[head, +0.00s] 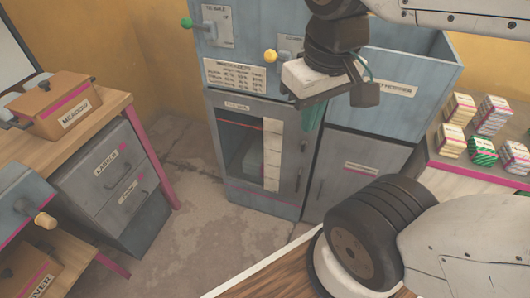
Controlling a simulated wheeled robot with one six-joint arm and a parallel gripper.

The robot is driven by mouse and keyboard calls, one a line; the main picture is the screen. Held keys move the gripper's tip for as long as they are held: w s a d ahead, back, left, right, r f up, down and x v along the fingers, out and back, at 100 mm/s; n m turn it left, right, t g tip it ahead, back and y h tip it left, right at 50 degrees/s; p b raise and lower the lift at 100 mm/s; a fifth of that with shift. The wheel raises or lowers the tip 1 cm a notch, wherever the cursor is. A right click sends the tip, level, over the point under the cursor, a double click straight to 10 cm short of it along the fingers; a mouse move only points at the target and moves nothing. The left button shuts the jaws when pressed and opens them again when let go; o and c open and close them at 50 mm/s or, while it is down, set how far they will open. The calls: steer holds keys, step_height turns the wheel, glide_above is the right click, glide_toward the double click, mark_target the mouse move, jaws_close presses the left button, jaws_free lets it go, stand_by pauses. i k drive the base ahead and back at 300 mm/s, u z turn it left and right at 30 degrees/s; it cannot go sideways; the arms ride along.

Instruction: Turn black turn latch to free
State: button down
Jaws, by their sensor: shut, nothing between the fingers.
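A grey-blue press cabinet stands in the middle, with a windowed lower door (240,190) on its left and a plain door (352,180) on its right. A small dark fitting (304,146) sits near the right edge of the windowed door, with a dark upright handle (298,180) below it. The fitting may be the black turn latch; its setting is too small to tell. My gripper (314,110) hangs in front of the cabinet, above this fitting in the picture. It is shut and empty, apart from the fitting, and hides part of the cabinet front.
A green-knobbed lever (187,23) and a yellow-knobbed lever (270,56) stick out of the upper panel. A desk with drawers (105,165) stands left. A shelf with several striped packs (484,152) stands right. Bare floor (190,235) lies before the cabinet.

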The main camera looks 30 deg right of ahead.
mark_target(304, 144)
steer(key=k, duration=1.15)
steer(key=z, duration=0.3)
steer(key=i, duration=0.7)
steer(key=z, duration=0.7)
